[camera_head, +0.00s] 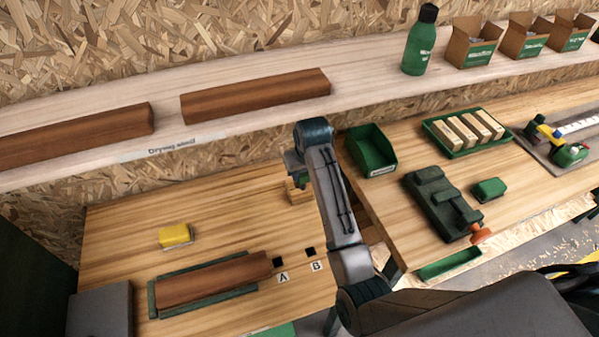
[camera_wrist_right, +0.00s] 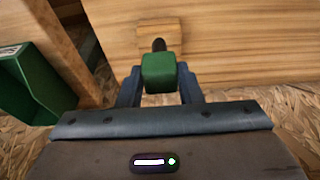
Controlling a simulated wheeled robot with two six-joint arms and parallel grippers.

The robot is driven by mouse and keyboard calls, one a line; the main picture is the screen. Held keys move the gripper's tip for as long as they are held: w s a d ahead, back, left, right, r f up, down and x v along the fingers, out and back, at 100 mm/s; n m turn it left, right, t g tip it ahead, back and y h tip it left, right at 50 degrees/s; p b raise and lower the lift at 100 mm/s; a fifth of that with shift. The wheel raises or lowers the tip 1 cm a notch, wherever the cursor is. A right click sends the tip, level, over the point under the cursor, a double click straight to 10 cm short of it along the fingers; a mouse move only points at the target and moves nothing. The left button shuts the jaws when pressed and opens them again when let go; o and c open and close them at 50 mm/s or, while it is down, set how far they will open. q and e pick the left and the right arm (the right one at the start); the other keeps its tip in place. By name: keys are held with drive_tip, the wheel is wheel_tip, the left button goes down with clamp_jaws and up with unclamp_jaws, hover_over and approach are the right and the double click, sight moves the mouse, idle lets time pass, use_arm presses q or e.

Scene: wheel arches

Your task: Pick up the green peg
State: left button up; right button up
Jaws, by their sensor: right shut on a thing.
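The green peg (camera_wrist_right: 158,73) is between the two fingers of my right gripper (camera_wrist_right: 160,88) in the right wrist view. The fingers are shut on it, one on each side. A dark round end shows just beyond the peg, in front of a small wooden block (camera_wrist_right: 174,35). I cannot tell whether the peg touches the block. In the head view my right gripper (camera_head: 298,178) is above the left table beside the wooden block (camera_head: 299,196), and my arm partly hides the spot. My left gripper is in neither view.
A green bin (camera_head: 372,150) stands right of my arm, and a dark vise (camera_head: 440,203) is farther right. A brown board (camera_head: 213,282), a yellow-topped sponge (camera_head: 175,235) and two black squares marked A and B (camera_head: 310,251) are on the left table. A shelf (camera_head: 370,75) runs behind.

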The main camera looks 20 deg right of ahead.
drive_tip(key=s+b, duration=0.4)
drive_tip(key=s, duration=1)
wheel_tip(320, 180, up, 7)
drive_tip(key=p, duration=0.8)
drive_tip(key=shift+d+p, duration=0.25)
drive_tip(key=shift+p, duration=0.05)
drive_tip(key=shift+s, duration=0.1)
